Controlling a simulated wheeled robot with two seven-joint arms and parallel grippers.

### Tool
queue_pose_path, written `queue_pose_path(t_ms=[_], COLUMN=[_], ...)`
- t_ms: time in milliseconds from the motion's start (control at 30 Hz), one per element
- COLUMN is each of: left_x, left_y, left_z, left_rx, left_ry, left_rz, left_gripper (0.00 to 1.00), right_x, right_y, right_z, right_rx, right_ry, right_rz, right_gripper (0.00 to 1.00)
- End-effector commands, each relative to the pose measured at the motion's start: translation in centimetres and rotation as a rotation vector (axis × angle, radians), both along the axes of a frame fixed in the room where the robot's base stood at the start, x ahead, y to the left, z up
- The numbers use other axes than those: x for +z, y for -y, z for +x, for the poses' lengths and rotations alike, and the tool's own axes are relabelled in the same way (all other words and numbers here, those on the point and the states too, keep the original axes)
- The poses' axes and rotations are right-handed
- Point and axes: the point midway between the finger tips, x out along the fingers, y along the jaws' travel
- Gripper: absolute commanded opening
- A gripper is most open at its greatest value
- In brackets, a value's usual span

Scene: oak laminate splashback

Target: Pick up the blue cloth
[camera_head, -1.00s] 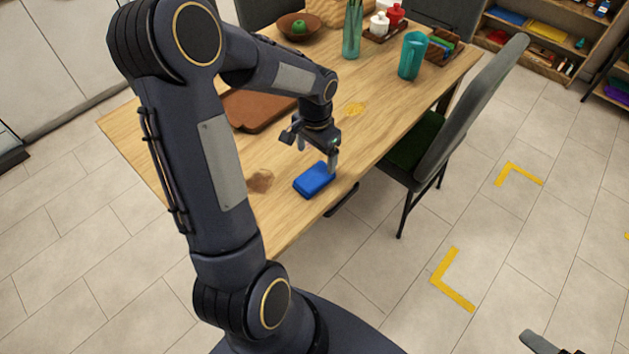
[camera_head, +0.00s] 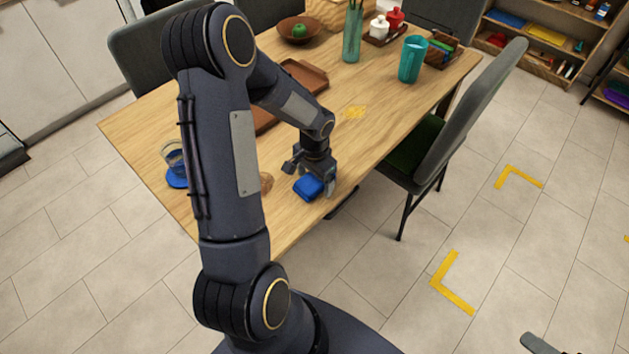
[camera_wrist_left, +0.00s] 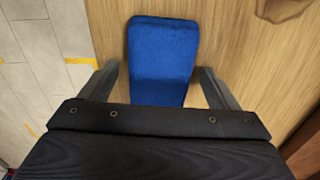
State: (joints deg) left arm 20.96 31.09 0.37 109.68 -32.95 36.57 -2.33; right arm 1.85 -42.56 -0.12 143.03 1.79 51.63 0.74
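The blue cloth (camera_head: 308,187) is a folded pad near the front edge of the wooden table. My left gripper (camera_head: 313,184) is down over it and partly hides it. In the left wrist view the cloth (camera_wrist_left: 162,52) lies between the two open fingers, with a gap showing on each side. It rests on the table. Of my right arm, only a dark tip (camera_head: 540,343) that looks like part of the gripper shows at the bottom right edge.
A brown stain (camera_wrist_left: 285,8) is near the cloth. A glass (camera_head: 174,157) on a blue coaster (camera_head: 176,181) stands at the table's left. A brown tray (camera_head: 304,76), a teal pitcher (camera_head: 412,58) and a bowl (camera_head: 298,30) are farther back. A chair (camera_head: 470,105) stands at the right side.

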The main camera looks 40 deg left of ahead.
Motion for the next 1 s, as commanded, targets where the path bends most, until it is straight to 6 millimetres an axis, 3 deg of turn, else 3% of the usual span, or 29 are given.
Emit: queue_pose_path(t_ms=[33,333,733,933,1000], left_x=[0.0,0.0,0.8,3.6,4.8], left_y=[0.0,0.0,0.0,-0.1,-0.5], left_z=[0.0,0.0,0.1,0.0,-1.1], left_rx=[0.0,0.0,0.001,0.001,0.004], left_ry=[0.0,0.0,0.003,0.005,0.005], left_rz=[0.0,0.0,0.002,0.001,0.002], left_gripper=[0.76,0.36,0.35,0.35,0.35], right_x=[0.0,0.0,0.0,0.1,0.0], right_y=[0.0,0.0,0.0,0.0,0.0], right_z=[0.0,0.0,0.0,0.0,0.0], right_rx=[0.0,0.0,0.0,0.0,0.0], right_ry=[0.0,0.0,0.0,0.0,0.0], right_rz=[0.0,0.0,0.0,0.0,0.0], right_gripper=[0.78,0.78,0.78,0.78,0.78])
